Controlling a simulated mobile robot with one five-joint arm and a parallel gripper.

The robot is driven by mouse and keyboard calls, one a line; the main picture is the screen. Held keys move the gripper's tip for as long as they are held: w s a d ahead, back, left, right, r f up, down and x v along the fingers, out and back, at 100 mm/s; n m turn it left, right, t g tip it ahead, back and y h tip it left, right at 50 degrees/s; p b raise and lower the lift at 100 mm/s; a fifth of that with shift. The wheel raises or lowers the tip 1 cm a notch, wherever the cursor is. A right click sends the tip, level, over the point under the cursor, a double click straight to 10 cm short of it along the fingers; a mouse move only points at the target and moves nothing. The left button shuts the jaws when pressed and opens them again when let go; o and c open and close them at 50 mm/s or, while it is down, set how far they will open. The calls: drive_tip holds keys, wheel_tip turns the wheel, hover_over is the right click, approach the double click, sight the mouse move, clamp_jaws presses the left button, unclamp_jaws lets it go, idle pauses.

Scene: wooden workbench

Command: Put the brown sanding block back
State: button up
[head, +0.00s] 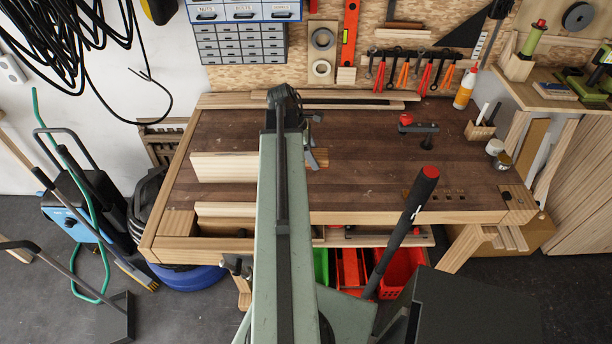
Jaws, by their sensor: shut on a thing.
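My arm reaches from the bottom over the workbench, and its end is near the bench's back half. My gripper (312,122) shows only as a small dark grey part to the right of the arm's tip; most of it is hidden behind the arm. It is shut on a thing. A small brown block (320,157), which looks like the sanding block, pokes out right of the arm, just below the gripper. Its left part is hidden, and I cannot see whether it touches the bench top.
The dark brown bench top (380,180) is largely clear on the right. A pale board (222,167) stands left of the arm. A red-knobbed clamp (418,127) lies right. A wooden pen holder (480,131) is at the right edge. A side shelf (520,95) holds several items.

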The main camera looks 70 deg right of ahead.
sight(315, 181)
drive_tip(key=f+b, duration=0.2)
drive_tip(key=f, duration=0.1)
drive_tip(key=f+b, duration=0.6)
drive_tip(key=shift+w+a+f, duration=0.1)
drive_tip(key=shift+w+f, duration=0.15)
drive_tip(key=shift+w, duration=0.1)
drive_tip(key=shift+r, duration=0.2)
drive_tip(key=shift+f, duration=0.15)
drive_tip(key=o, duration=1.3)
drive_tip(key=shift+a, duration=0.1)
drive_tip(key=shift+r+p, duration=0.3)
drive_tip(key=shift+r, duration=0.1)
drive_tip(key=p+v, duration=1)
drive_tip(key=v, duration=0.1)
drive_tip(key=shift+w+r+p, duration=0.2)
drive_tip(key=shift+p, duration=0.1)
